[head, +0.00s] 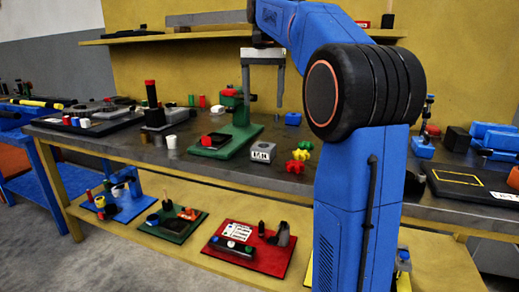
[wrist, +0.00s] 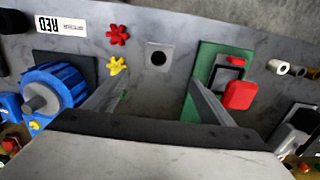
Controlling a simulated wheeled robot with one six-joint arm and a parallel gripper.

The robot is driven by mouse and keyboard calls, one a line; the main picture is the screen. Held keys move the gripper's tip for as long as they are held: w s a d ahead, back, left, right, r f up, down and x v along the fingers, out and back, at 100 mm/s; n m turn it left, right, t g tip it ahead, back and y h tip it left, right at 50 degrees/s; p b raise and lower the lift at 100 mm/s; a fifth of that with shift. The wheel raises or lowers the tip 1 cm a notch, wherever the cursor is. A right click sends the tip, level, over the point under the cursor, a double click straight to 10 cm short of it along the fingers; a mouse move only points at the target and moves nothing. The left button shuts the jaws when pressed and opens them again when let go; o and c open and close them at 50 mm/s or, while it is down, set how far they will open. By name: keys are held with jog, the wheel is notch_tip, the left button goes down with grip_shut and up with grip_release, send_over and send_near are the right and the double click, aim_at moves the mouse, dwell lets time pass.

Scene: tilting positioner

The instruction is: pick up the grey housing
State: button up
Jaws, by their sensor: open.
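The grey housing (head: 262,152) is a small block standing on the workbench, with a lettered front face. In the wrist view the housing (wrist: 149,66) shows from above, with a dark round hole in its top, ahead of and between the finger tips. My gripper (head: 262,96) is open and empty, pointing down well above the bench, with the housing below it. In the wrist view my gripper (wrist: 155,82) shows its two fingers spread wide, with bare bench between them. Nothing hides the housing.
A green positioner (head: 240,140) with a red part stands just left of the housing. Red and yellow star-shaped pieces (head: 299,160) lie close on its right. A blue block (head: 293,118) sits behind. A lower shelf (head: 185,178) holds several trays. My arm covers part of the bench at right.

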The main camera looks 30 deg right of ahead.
send_over(264, 146)
jog(key=s+a, duration=0.1)
jog(key=f, duration=1.1)
jog(key=shift+s+a+f, duration=0.2)
jog(key=shift+f, duration=0.2)
jog(key=shift+s+d+f, duration=0.1)
jog(key=shift+s+f, duration=0.05)
jog(key=shift+f, duration=2.55)
jog(key=shift+r, duration=0.1)
grip_shut()
